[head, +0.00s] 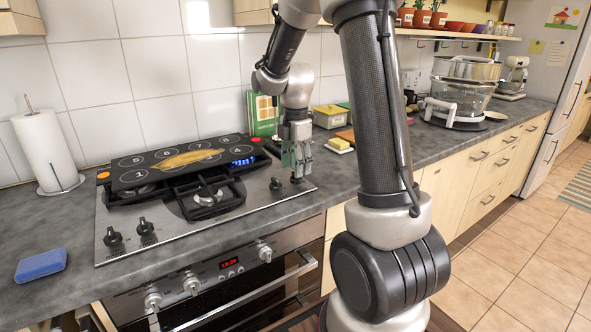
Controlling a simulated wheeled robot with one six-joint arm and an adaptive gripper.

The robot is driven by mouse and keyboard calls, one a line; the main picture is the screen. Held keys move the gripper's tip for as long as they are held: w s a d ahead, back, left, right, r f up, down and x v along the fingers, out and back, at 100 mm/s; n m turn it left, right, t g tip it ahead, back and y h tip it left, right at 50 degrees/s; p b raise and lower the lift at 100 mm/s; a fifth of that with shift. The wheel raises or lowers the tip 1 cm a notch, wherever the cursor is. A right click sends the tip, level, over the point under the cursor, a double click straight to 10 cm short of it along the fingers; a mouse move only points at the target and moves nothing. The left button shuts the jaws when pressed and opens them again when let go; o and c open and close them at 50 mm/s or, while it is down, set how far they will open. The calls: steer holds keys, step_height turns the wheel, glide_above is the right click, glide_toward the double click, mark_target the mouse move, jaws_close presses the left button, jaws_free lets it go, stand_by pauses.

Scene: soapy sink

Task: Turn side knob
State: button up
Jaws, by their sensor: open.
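My gripper (297,167) is open and points down over the right edge of the steel cooktop (225,228). Its fingers are close above a dark knob (296,179) at that edge; I cannot tell whether they touch it or stand around it. Another dark knob (275,184) is just left of the gripper. Two more dark knobs stand at the cooktop's front left, one further left (113,237) and one beside it (145,227). The oven front below has silver knobs, including one at its right (264,253).
A black panel with numbered rings (120,178) lies over the back burners, with a yellowish object (188,159) on it. A paper towel roll (45,150) and blue sponge (41,264) are left. A yellow sponge (339,144) and a green book (262,114) are near my gripper.

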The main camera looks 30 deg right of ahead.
steer(key=shift+f, duration=0.9)
